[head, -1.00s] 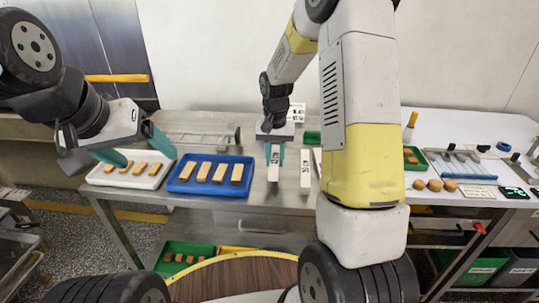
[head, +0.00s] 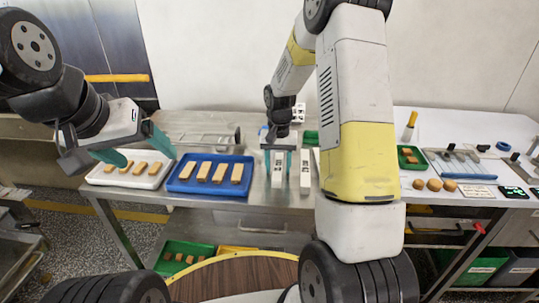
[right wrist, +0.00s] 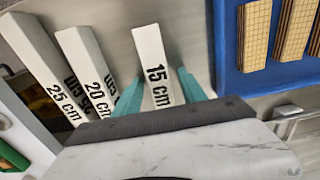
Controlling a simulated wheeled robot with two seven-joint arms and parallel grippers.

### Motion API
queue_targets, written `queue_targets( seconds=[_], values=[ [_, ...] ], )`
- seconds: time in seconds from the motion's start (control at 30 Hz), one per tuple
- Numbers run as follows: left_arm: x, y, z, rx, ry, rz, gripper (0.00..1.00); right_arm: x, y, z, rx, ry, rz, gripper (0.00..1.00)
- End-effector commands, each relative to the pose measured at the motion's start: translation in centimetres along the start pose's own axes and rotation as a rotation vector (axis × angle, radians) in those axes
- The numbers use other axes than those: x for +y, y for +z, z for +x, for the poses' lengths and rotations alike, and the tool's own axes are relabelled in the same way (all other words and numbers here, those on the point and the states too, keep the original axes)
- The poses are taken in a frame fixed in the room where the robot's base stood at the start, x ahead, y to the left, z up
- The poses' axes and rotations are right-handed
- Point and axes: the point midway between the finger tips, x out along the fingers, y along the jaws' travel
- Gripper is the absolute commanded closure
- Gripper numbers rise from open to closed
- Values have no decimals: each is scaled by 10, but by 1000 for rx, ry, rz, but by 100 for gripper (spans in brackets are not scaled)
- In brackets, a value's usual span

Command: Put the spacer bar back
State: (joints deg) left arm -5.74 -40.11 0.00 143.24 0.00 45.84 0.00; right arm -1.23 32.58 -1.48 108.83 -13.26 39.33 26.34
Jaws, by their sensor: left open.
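Three white spacer bars lie side by side on the steel table: the 15 cm bar (right wrist: 155,65), the 20 cm bar (right wrist: 88,55) and the 25 cm bar (right wrist: 40,55). The 15 cm bar (head: 278,170) is beside the blue tray, with the 20 cm bar (head: 304,168) to its right. My right gripper (head: 278,163) is open, its teal fingers (right wrist: 161,88) on either side of the 15 cm bar with small gaps showing. The 25 cm bar is mostly hidden by my arm in the head view. My left gripper (head: 136,150) is open and empty above the white tray.
The blue tray (head: 170,186) and the white tray (head: 95,181) hold several biscuit-like bars. A wire rack (head: 200,137) lies behind them. A green tray (head: 419,166), round biscuits (head: 434,185) and tools stand on the table at right.

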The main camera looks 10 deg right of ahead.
Motion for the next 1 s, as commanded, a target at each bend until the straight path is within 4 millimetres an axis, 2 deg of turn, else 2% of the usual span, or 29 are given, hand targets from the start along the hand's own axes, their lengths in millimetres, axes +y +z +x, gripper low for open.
queue_targets(
  seconds=[0.27, 0.37, 0.47, 0.8, 1.0],
  values=[
    [0, 0, 0, 0, 0, 0, 20, 0, 0, -1, 1, 0, 0, 52],
    [0, 0, 0, 0, 0, 0, 20, 0, -1, -9, 2, 0, 0, 52],
    [0, 0, 0, 0, 0, 0, 20, 0, -1, -24, 4, -1, 0, 52],
    [0, 0, 0, 0, 0, 0, 20, 0, -1, -96, 5, -1, -1, 52],
    [0, 0, 0, 0, 0, 0, 20, 0, 0, -119, 3, -1, 0, 52]
  ],
)
